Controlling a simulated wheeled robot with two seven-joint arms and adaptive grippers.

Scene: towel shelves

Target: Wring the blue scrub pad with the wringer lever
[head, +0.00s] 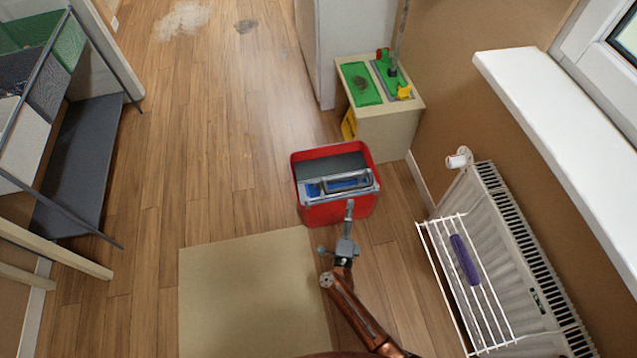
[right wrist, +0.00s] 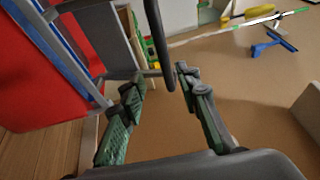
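A red bucket (head: 335,212) stands on the floor with a grey wringer (head: 372,188) across its top. Blue pad material (head: 348,183) shows inside the wringer, partly hidden by its frame. The wringer lever (head: 349,209) points towards my right gripper (head: 346,246), which is at the bucket's near side. In the right wrist view, the red bucket wall (right wrist: 35,95) fills the left. A dark lever bar (right wrist: 160,50) hangs between the two spread fingers of my right gripper (right wrist: 158,84). Whether it touches either finger I cannot tell. My left gripper is out of view.
A beige mat (head: 250,290) lies in front of the bucket. A low cabinet (head: 385,133) with a green top stands behind it. A radiator (head: 530,270) with a white rack (head: 432,250) and a purple roll (head: 464,259) is right.

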